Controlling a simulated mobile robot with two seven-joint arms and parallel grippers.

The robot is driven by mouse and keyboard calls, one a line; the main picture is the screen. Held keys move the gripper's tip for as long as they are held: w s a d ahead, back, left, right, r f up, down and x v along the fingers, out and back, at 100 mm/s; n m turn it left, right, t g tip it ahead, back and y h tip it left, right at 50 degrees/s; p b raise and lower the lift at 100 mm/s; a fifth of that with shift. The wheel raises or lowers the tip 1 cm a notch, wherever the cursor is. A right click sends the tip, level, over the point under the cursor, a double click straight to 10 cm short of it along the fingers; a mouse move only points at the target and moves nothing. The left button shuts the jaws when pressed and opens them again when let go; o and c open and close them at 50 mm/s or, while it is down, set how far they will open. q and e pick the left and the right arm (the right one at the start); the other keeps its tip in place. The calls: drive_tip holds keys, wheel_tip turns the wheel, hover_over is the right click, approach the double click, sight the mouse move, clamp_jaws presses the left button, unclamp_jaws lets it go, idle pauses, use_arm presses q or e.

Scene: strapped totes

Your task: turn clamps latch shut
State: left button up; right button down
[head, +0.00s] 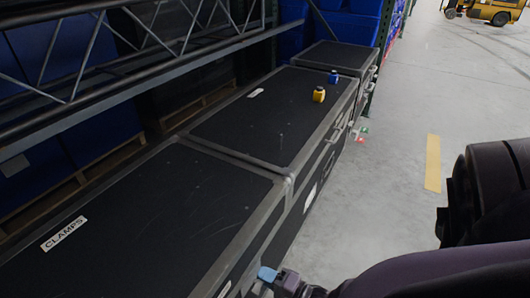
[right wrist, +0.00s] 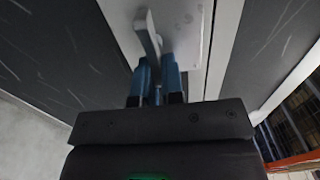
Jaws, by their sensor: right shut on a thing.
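The clamps case (head: 160,215) is a black case with grey metal edges and a white CLAMPS label (head: 63,233), in the near left of the head view. My right gripper (head: 268,274), with blue fingertips, is low at the case's front side. In the right wrist view the right gripper (right wrist: 157,82) is shut on the grey latch lever (right wrist: 149,38), which stands out from a pale metal plate (right wrist: 188,35) on the case. The lever's lower end is hidden between the fingers. My left gripper is not in view.
A second black case (head: 255,125) stands beyond, with a yellow item (head: 319,95) and a blue item (head: 333,77) on its lid. A metal truss (head: 120,60) crosses the upper left. Open grey floor with a yellow stripe (head: 433,163) lies to the right.

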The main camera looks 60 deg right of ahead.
idle(0.3)
drive_tip(key=c, duration=1.2)
unclamp_jaws()
drive_tip(key=shift+c, duration=0.2)
use_arm(q)
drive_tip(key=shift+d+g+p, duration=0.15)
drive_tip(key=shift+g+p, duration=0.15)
drive_tip(key=shift+p, duration=0.4)
use_arm(e)
drive_tip(key=s, duration=1.1)
drive_tip(key=shift+d, duration=0.4)
drive_tip(key=shift+w, duration=0.1)
